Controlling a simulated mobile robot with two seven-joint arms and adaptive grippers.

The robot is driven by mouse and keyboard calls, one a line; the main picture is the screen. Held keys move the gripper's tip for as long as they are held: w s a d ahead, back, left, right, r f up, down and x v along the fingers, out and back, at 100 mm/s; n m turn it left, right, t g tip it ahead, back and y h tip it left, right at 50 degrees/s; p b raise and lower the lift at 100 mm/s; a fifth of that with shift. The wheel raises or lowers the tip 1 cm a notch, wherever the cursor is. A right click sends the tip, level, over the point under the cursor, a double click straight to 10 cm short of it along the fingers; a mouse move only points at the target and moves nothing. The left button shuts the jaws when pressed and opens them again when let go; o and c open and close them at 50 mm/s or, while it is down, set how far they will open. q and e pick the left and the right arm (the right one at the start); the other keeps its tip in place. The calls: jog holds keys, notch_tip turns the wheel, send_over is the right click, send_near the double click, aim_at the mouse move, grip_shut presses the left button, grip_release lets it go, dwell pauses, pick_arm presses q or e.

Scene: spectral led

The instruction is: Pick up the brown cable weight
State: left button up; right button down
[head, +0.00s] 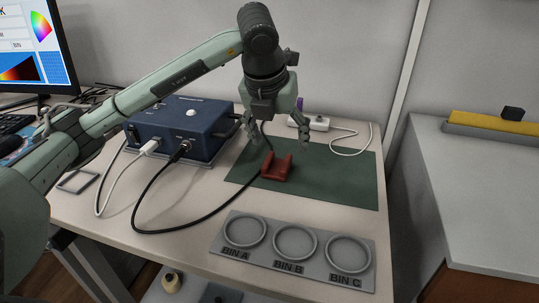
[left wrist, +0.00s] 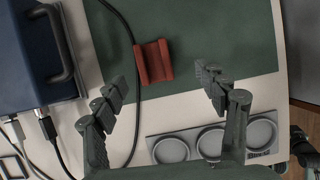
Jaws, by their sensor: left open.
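The brown cable weight (head: 276,167) is a reddish-brown block with a wide groove between two raised sides. It rests on the green mat (head: 335,177), and it also shows in the left wrist view (left wrist: 155,62). My left gripper (head: 277,137) points down above the weight with its fingers spread apart. In the left wrist view the open fingers (left wrist: 161,84) have nothing between their tips, and the weight lies beyond them, toward the top of the picture.
A blue box (head: 181,128) with plugged-in cables stands left of the mat. A black cable (head: 147,190) loops from it toward the weight. A grey tray with three rings marked BIN A, BIN B and BIN C (head: 293,242) lies in front. A white power strip (head: 310,122) is behind.

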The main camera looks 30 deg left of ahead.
aim_at(278, 165)
pick_arm(q)
jog(key=shift+w+a+f+y, duration=0.2)
jog(key=shift+a+f+y, duration=0.1)
jog(key=shift+a+f, duration=0.3)
jog(key=x, duration=0.5)
jog(key=shift+s+d+f+p, duration=0.15)
jog(key=shift+s+f+p, duration=0.15)
jog(key=shift+f+p, duration=0.1)
jog(key=shift+w+f, duration=0.2)
jog(key=shift+f, duration=0.2)
jog(key=c, duration=1.4)
jog(key=shift+c, duration=0.5)
pick_arm(e)
jog(key=shift+s+a+f, duration=0.2)
jog(key=shift+a+f, duration=0.1)
jog(key=shift+f, duration=0.2)
jog(key=shift+s+a+f, duration=0.15)
jog(key=shift+a+f, duration=0.1)
jog(key=shift+f, duration=0.25)
pick_arm(q)
jog(key=shift+r, duration=0.15)
